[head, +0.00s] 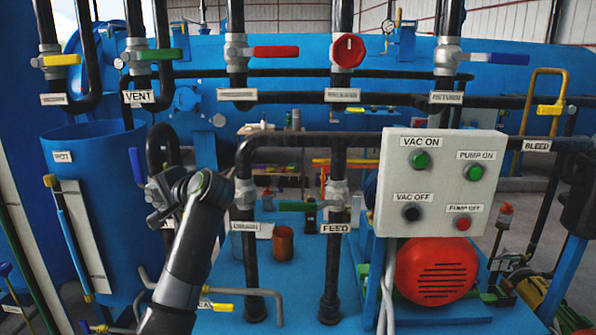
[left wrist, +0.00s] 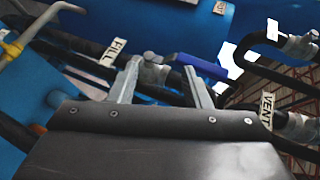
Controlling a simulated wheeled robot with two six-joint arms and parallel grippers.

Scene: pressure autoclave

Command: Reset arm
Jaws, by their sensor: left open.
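My left arm rises from the bottom of the head view, and its dark grey gripper (head: 160,200) is in front of the pipes beside the blue pot. In the left wrist view the two pale fingers of the left gripper (left wrist: 163,86) stand apart with nothing held between them. A valve with a blue lever (left wrist: 203,66) shows beyond the fingertips, between a FILL label (left wrist: 113,52) and a VENT label (left wrist: 267,110). I cannot tell whether a finger touches it. My right gripper does not show clearly in either view.
A grey control box (head: 440,180) with VAC and PUMP buttons stands right of the arm, above a red motor (head: 437,270). Black pipes with coloured valve levers, including a red one (head: 275,51), run across the back. The blue pot (head: 95,200) is close on the left.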

